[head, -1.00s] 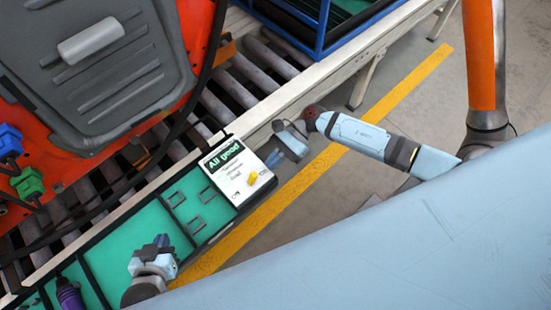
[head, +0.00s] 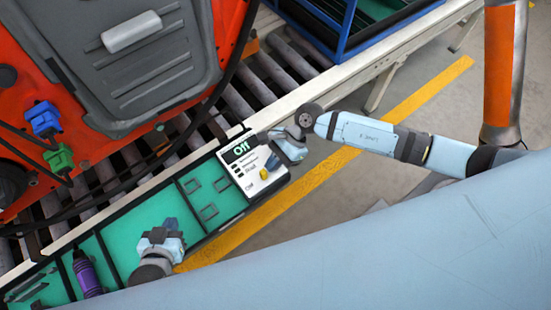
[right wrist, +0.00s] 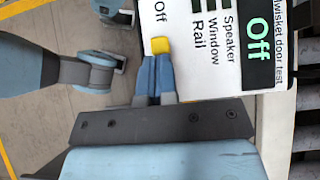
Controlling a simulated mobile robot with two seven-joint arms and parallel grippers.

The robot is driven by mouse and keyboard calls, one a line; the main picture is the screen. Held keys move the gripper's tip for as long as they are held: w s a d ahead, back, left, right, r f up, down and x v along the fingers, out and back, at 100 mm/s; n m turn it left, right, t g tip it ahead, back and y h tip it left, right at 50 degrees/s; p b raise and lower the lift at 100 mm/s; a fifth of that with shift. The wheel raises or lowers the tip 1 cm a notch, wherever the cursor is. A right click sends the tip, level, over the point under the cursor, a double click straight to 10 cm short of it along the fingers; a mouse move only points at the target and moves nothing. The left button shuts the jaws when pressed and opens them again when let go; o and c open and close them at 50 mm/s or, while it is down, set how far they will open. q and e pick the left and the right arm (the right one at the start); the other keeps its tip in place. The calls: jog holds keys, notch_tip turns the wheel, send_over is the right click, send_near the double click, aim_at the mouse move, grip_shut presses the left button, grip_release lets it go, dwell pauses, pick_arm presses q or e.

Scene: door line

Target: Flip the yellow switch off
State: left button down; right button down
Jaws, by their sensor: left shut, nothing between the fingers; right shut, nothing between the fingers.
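The yellow switch (head: 264,173) is on a white panel (head: 241,155) whose green display reads "Off". In the right wrist view the yellow switch (right wrist: 160,45) shows right at the tips of my right gripper (right wrist: 157,60), which is shut with nothing held; the tips touch or nearly touch it. In the head view my right gripper (head: 272,162) reaches over the panel from the right. My left gripper (head: 168,225) is shut and empty above the green tray, left of the panel; it also shows in the right wrist view (right wrist: 118,18).
The green tray (head: 130,227) holds a purple tool (head: 87,273) in a left compartment. A large orange and grey machine (head: 120,50) stands on the rollers behind. Blue and green connectors (head: 43,118) are at its left. A blue-framed crate (head: 345,22) stands at the back.

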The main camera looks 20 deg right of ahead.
aim_at(261, 173)
jog(key=shift+s+a+r+t+h+p, duration=0.15)
jog(key=shift+a+r+t+h+p, duration=0.25)
jog(key=shift+h, duration=0.4)
jog(key=shift+a+f+h, duration=0.1)
jog(key=shift+a+h, duration=0.15)
jog(key=shift+h, duration=0.05)
jog(key=shift+s+a+b, duration=0.15)
jog(key=shift+a+b, duration=0.1)
jog(key=shift+b, duration=0.05)
jog(key=shift+r+p, duration=0.45)
jog(key=shift+r, duration=0.45)
